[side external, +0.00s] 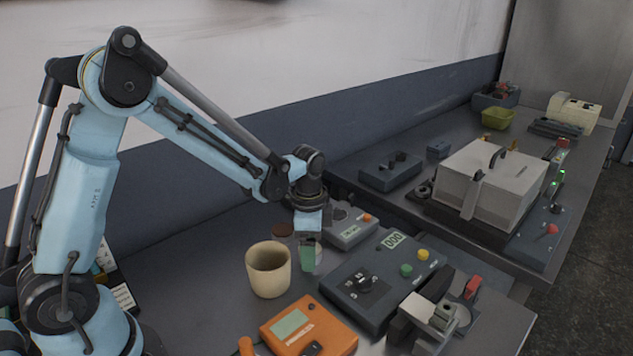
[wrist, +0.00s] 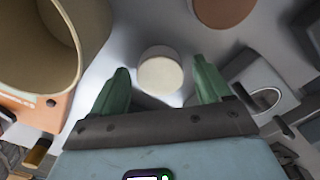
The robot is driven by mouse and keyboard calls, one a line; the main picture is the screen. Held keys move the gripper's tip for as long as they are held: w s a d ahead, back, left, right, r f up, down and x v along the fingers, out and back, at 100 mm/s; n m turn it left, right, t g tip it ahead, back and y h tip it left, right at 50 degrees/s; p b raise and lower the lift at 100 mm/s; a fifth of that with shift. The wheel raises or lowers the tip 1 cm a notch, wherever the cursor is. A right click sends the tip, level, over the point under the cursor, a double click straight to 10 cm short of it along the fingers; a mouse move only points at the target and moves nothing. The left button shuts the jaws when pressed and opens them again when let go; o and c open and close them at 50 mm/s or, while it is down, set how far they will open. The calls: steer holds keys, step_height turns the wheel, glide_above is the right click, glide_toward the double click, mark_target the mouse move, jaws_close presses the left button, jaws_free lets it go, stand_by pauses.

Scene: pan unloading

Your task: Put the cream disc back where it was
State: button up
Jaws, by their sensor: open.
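The cream disc (wrist: 160,73) shows in the wrist view just ahead of and between my fingertips, its flat face toward the camera. Clear gaps separate it from both green fingers. My gripper (wrist: 161,88) is open and empty. In the side external view my gripper (side external: 308,258) points down over the near bench, right of the beige cup (side external: 268,277). There the cream disc is mostly hidden by the fingers, and I cannot tell its height below them. A brown disc (wrist: 222,10) lies beyond the cream one, and shows in the side external view (side external: 282,231).
The beige cup (wrist: 30,45) stands close on the left in the wrist view. A grey box with a display (side external: 350,229), a dark control box (side external: 365,284) and an orange meter (side external: 308,328) surround my gripper. A lidded metal box (side external: 490,185) stands on the far bench.

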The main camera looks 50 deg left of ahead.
steer(key=shift+r, duration=0.15)
step_height(320, 180, up, 11)
steer(key=s+r+n+t, duration=0.2)
steer(key=s+n+t, duration=0.5)
steer(key=s+n, duration=0.2)
steer(key=shift+s+d, duration=0.3)
steer(key=shift+s, duration=0.65)
